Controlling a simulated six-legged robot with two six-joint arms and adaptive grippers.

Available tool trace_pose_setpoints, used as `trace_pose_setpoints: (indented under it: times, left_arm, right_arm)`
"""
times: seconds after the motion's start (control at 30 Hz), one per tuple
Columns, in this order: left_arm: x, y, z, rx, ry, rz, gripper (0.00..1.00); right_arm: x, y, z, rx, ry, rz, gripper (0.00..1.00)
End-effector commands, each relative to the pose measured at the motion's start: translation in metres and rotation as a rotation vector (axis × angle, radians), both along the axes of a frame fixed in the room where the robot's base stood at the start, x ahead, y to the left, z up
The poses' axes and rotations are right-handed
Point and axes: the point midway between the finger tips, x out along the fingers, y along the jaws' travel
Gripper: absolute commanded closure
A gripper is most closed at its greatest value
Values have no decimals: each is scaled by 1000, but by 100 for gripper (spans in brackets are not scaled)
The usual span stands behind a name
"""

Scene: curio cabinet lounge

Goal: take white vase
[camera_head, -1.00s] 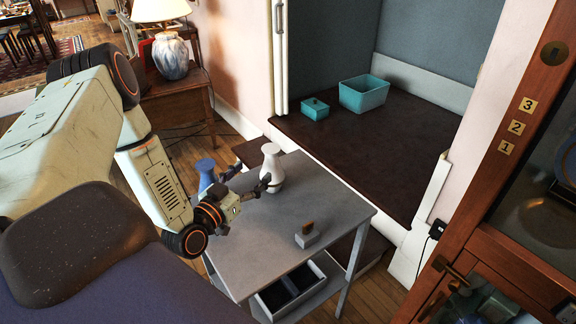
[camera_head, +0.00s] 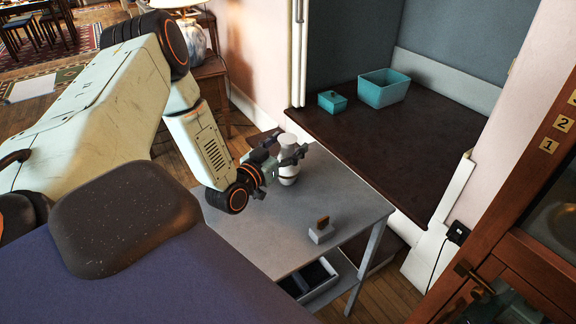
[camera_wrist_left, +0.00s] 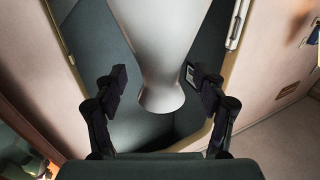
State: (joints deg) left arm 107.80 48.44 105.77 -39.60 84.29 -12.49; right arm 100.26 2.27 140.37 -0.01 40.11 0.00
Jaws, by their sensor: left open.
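The white vase (camera_head: 288,174) stands upright on the grey table, partly covered by my left gripper. My left gripper (camera_head: 287,151) is open, with its fingers at the vase's upper part, one finger passing across it in the head view. In the left wrist view the white vase (camera_wrist_left: 160,45) lies between the two spread fingers of the left gripper (camera_wrist_left: 155,78). A gap shows on each side, so no grip is visible. My right gripper is out of view.
The grey table (camera_head: 268,230) also holds a small grey block with a brown top (camera_head: 320,231). A teal box (camera_head: 384,90) and a small lidded teal box (camera_head: 332,102) sit on the dark alcove surface (camera_head: 420,135). A wooden cabinet (camera_head: 520,220) stands at right.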

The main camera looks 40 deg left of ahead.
Motion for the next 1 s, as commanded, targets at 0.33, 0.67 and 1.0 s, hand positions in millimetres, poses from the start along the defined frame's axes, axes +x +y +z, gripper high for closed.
trace_pose_setpoints:
  times: [0.33, 0.67, 1.0]
  left_arm:
    - [4, 1, 1, 0, -1, -1, 37]
    - [4, 1, 1, 0, -1, -1, 65]
    - [4, 1, 0, 0, 0, -1, 94]
  right_arm:
    - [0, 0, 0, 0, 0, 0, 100]
    - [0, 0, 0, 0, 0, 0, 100]
    - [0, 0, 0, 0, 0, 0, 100]
